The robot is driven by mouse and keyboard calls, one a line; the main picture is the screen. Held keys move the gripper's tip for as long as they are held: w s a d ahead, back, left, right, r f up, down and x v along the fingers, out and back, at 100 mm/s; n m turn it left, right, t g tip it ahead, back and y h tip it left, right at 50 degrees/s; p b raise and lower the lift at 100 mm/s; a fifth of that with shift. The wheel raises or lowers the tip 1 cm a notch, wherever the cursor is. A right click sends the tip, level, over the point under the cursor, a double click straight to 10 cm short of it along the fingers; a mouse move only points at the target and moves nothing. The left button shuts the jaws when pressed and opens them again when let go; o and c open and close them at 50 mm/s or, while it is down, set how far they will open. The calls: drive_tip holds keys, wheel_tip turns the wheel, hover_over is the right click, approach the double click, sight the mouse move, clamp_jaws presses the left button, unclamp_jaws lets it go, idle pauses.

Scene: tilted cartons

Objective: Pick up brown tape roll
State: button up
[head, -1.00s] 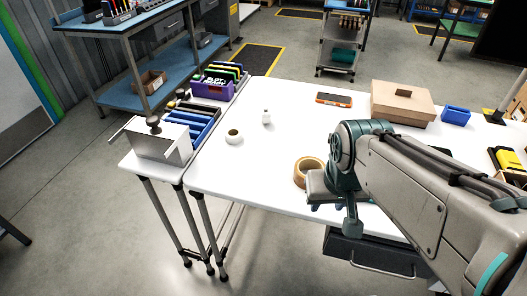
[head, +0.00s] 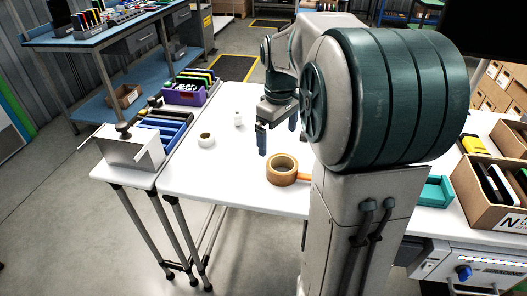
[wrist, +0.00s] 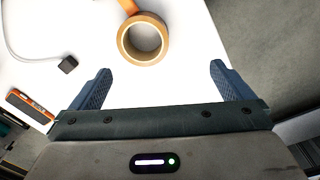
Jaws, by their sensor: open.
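The brown tape roll (head: 281,178) lies flat on the white table, left of my arm in the head view. An orange-brown strip sticks out from its right side. In the wrist view the roll (wrist: 124,42) shows beyond the fingertips at the top centre, its hole facing the camera. My gripper (head: 277,138) is open and empty above the table, behind the roll in the head view. In the wrist view its two fingers (wrist: 161,68) stand wide apart, with bare table between them. The roll is not between them.
A white round object (head: 206,141) and a small white bottle (head: 238,119) stand left of my gripper. An orange-edged device (wrist: 30,106) and a dark plug (wrist: 68,64) with a cable lie on the table. A teal bin (head: 436,190) and a carton (head: 487,201) stand right of my arm.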

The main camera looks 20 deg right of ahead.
drive_tip(key=w+d, duration=0.2)
drive_tip(key=d, duration=0.1)
drive_tip(key=n, duration=0.1)
approach(282, 167)
drive_tip(key=s, duration=0.1)
drive_tip(key=s+a+f+b, duration=0.1)
drive_tip(key=shift+s+f, duration=0.1)
drive_tip(key=shift+s, duration=0.2)
drive_tip(key=f, duration=0.5)
drive_tip(key=shift+s+a+f, duration=0.15)
drive_tip(key=shift+a, duration=0.1)
drive_tip(key=c, duration=0.9)
